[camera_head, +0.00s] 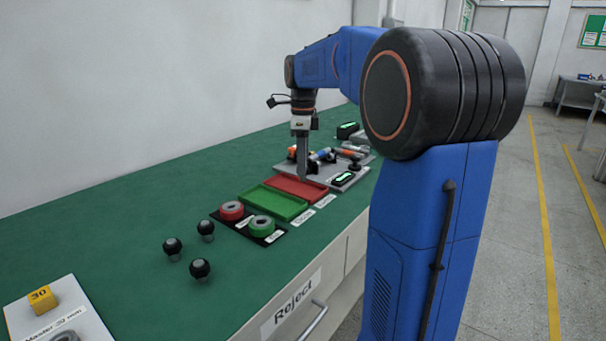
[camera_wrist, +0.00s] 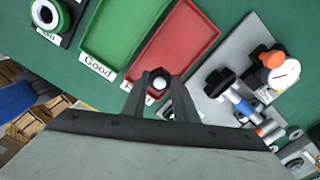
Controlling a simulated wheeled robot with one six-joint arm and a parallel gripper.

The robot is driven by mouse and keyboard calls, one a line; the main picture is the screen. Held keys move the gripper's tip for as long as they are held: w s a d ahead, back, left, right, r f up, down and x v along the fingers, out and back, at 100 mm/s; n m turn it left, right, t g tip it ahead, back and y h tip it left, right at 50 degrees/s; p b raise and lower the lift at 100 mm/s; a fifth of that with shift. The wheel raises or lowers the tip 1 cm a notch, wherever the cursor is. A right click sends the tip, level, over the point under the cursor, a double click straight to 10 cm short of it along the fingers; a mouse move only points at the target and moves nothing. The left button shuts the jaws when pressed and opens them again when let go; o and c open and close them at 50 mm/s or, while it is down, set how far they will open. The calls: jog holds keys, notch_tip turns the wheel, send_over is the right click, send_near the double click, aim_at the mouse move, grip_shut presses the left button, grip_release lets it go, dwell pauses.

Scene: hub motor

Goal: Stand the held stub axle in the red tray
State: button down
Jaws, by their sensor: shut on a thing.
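The red tray (camera_head: 312,193) lies on the green bench, and the wrist view shows its bare floor and rim (camera_wrist: 180,42). My gripper (camera_head: 302,172) points down over the red tray in the head view. The rest of the axle is hidden by the fingers. I cannot tell its height above the tray or whether it touches. No other part shows in the red tray.
The green tray (camera_head: 272,203) adjoins the red tray and looks empty. A red ring (camera_head: 231,210) and a green ring (camera_head: 262,226) sit on a black plate. A grey board (camera_wrist: 232,62) with several parts lies beyond the red tray. Several black-topped pieces (camera_head: 173,247) stand nearer.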

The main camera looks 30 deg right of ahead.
jog(key=shift+f, duration=1.65)
jog(key=c, duration=1.4)
grip_release()
jog(key=shift+f, duration=0.15)
notch_tip(320, 180, up, 12)
jog(key=shift+r, duration=0.2)
